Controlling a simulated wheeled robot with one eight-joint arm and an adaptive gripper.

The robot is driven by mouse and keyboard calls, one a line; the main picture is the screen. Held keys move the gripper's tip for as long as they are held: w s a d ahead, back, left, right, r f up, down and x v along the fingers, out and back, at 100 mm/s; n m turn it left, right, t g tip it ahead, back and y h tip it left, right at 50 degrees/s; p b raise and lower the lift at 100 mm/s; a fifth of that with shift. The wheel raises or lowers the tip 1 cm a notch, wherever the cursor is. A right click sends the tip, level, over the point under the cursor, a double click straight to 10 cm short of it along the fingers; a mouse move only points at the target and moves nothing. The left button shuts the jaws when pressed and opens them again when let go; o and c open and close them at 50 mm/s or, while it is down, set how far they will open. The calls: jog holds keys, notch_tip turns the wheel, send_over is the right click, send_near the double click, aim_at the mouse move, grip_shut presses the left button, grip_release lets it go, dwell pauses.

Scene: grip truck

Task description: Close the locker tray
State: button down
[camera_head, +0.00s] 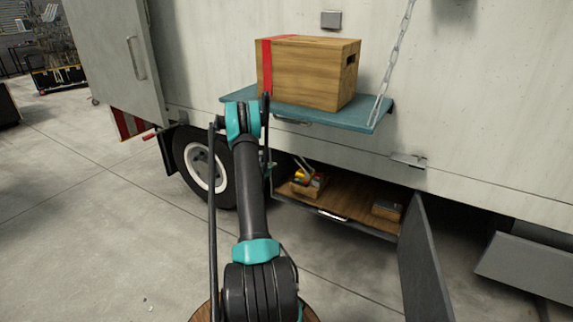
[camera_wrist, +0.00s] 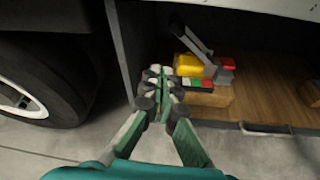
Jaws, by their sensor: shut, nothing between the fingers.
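The locker tray (camera_head: 345,205) is a wood-floored tray low under the truck body. It sticks out of its locker, with a metal handle (camera_head: 332,215) on its front edge. In the wrist view the tray (camera_wrist: 262,85) is at the right, with its handle (camera_wrist: 265,131) at the lower right. My gripper (camera_wrist: 161,78) is shut and empty, left of the handle and by the tray's left side. I cannot tell whether it touches the tray. In the head view my arm hides most of the gripper.
A tool box (camera_head: 306,186) and a small wooden box (camera_head: 387,210) sit in the tray. A grey locker door (camera_head: 424,265) stands open at the right. A wheel (camera_head: 203,167) is at the left. A wooden crate (camera_head: 308,75) rests on the teal shelf (camera_head: 345,118) above.

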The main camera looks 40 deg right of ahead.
jog(key=w+a+m+t+y, duration=0.4)
jog(key=w+a+m+t, duration=0.1)
jog(key=w+a+m, duration=0.25)
notch_tip(320, 180, up, 8)
jog(key=w+m+t, duration=0.2)
jog(key=m+t, duration=0.3)
jog(key=m, duration=0.9)
jog(key=s+d+r+m+g+h, duration=0.1)
jog(key=s+d+m+g+h, duration=0.45)
jog(key=m, duration=1.05)
jog(key=m+g, duration=0.6)
jog(key=m, duration=1)
send_near(297, 161)
jog(key=shift+n+t+y, duration=0.25)
jog(key=x, duration=0.5)
jog(key=shift+d+f, duration=0.2)
jog(key=shift+f, duration=0.1)
jog(key=shift+w+d, duration=0.15)
jog(key=shift+d, duration=0.3)
